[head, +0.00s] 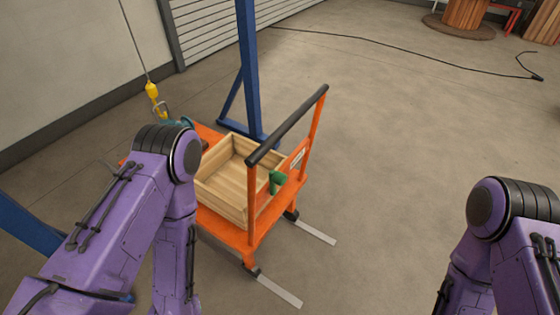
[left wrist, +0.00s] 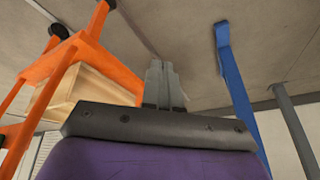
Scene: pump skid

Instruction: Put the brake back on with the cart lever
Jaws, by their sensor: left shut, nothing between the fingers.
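The orange cart (head: 252,236) stands on the floor left of centre in the head view, with a black push bar (head: 288,126) on its upright handle frame. A green lever-like part (head: 277,181) sits on the handle side, beside the wooden box; its exact setting is hard to tell. In the left wrist view part of the cart's orange frame (left wrist: 118,70) shows at the left, and the lever is not visible there. My left gripper (left wrist: 160,68) is shut and empty, with the cart off to its side and no contact visible. My right gripper is out of view.
A wooden box (head: 226,172) sits on the cart. A blue post (head: 248,70) stands behind it, and a yellow hook block (head: 153,92) hangs at the left. Two pale strips (head: 316,233) lie on the floor by the wheels.

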